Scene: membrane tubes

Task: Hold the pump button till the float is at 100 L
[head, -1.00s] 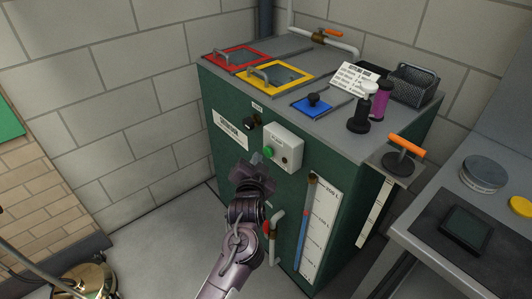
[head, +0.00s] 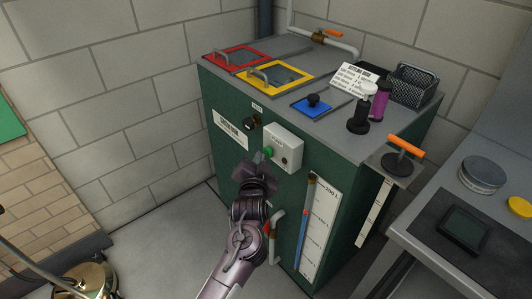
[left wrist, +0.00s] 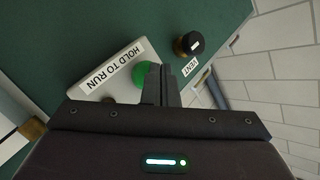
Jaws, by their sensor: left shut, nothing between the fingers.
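The green pump button (head: 268,152) is on a pale control box (head: 285,150) on the front of the dark green tank. In the left wrist view the button (left wrist: 143,75) sits beside a HOLD TO RUN label (left wrist: 112,66). My left gripper (head: 260,158) is shut and empty, its fingertips at the button and covering part of it; I cannot tell whether they press it. The sight tube (head: 304,235) has blue below and a small red float (head: 306,213). Its scale (head: 319,230) has 200 L at the top; the float's exact reading is too small to tell. My right gripper is out of view.
A black knob (left wrist: 189,44) by a VENT label is close to the button. A pipe with a red part (head: 272,222) stands out from the tank front below my gripper. Red (head: 236,57) and yellow (head: 272,76) framed hatches are on top. A bench (head: 450,235) stands at right.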

